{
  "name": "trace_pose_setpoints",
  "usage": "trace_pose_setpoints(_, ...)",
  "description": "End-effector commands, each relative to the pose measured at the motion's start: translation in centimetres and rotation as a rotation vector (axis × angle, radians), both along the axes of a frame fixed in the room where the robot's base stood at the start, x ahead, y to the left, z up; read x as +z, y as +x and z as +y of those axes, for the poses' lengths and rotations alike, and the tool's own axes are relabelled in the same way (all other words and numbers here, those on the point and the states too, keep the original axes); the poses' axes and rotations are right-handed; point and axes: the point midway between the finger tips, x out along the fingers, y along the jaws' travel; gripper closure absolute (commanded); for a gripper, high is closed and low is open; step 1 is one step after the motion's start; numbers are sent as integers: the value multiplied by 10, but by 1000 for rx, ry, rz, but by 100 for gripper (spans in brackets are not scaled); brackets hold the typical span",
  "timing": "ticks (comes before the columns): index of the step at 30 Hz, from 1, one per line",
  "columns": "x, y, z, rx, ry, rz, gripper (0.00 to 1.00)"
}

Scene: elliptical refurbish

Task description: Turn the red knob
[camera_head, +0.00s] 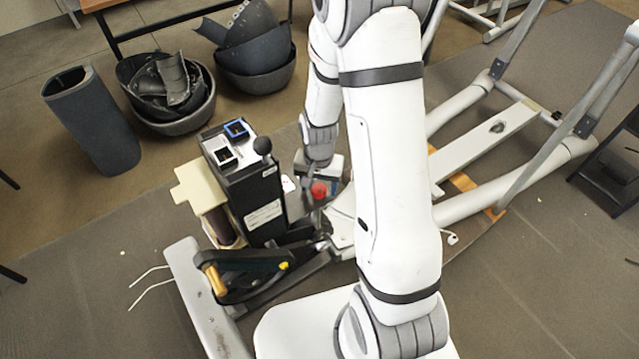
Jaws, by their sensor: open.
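The red knob (319,190) is a small round knob in the middle of the picture, just to the right of a black upright box with white labels. My gripper (312,184) is at the end of my white arm, which comes down from the top. It is close to the knob, at its upper left. The gripper is open, but its fingers are small and partly hidden, so I cannot tell whether they touch the knob or are around it. What the knob is mounted on is partly hidden by my arm.
The black box (262,205) with a black ball-topped lever (262,146) stands close on the left. A white and grey metal frame (490,130) spreads to the right. Dark bowls of scrap (180,122) and a dark cylinder (92,120) stand at the upper left. Floor at lower left is mostly clear.

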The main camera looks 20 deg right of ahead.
Motion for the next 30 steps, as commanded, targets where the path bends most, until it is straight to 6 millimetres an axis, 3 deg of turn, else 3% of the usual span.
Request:
trace_pose_setpoints(5,8,1,0,0,0,-2,41)
trace_pose_setpoints(18,73,1,0,0,0,-2,41)
trace_pose_setpoints(30,78,1,0,0,0,0,41)
